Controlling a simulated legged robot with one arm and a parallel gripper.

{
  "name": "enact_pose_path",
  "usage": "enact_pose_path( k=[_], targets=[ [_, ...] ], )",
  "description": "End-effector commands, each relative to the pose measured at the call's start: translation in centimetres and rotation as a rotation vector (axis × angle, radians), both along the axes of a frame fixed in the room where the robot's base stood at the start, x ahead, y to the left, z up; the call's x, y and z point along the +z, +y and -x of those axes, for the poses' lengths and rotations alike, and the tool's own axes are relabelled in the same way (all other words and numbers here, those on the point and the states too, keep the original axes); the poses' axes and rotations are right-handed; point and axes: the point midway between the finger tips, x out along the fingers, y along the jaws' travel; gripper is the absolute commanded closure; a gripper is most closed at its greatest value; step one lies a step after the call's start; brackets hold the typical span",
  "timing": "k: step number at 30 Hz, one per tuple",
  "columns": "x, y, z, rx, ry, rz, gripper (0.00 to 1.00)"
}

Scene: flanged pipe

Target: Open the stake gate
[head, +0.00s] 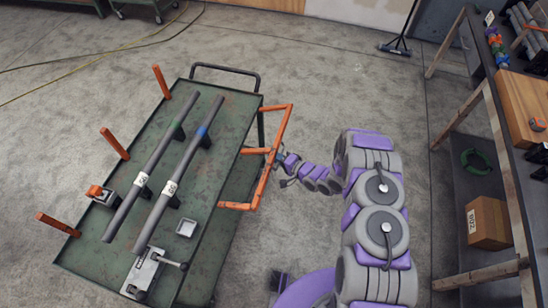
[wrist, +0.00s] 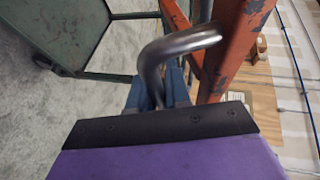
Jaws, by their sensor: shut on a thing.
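The orange stake gate (head: 268,165) runs along the right long edge of the green cart (head: 213,262). It has several short stakes joined by a long rail, and whether it leans outward is hard to tell. My gripper (head: 279,157) reaches in from the right to the middle of the gate's outer side. In the wrist view, a bent grey metal handle (wrist: 180,45) lies at my gripper's blue fingers (wrist: 165,88), beside a worn orange bar of the gate (wrist: 232,45). My gripper is shut on this handle. The dark finger mount hides part of the grip.
Two long grey pipes (head: 147,177) (head: 180,173) lie on the cart's supports. Three orange stakes (head: 115,144) stand along its left edge. A workbench (head: 490,110) stands at the right. The floor between cart and bench is clear apart from my body.

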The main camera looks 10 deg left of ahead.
Motion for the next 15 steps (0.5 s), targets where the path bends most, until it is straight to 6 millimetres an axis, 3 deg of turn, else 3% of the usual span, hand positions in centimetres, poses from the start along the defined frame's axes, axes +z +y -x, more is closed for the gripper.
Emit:
enact_pose_path(
  k=[9,10,15],
  targets=[
    [0.12,-0.44,-0.52,-0.015,-0.004,0.001,1.0],
    [0.11,-0.43,-0.52,-0.015,-0.004,0.001,0.81],
    [0.04,-0.14,-0.33,-0.01,-0.003,0.002,0.65]
  ],
)
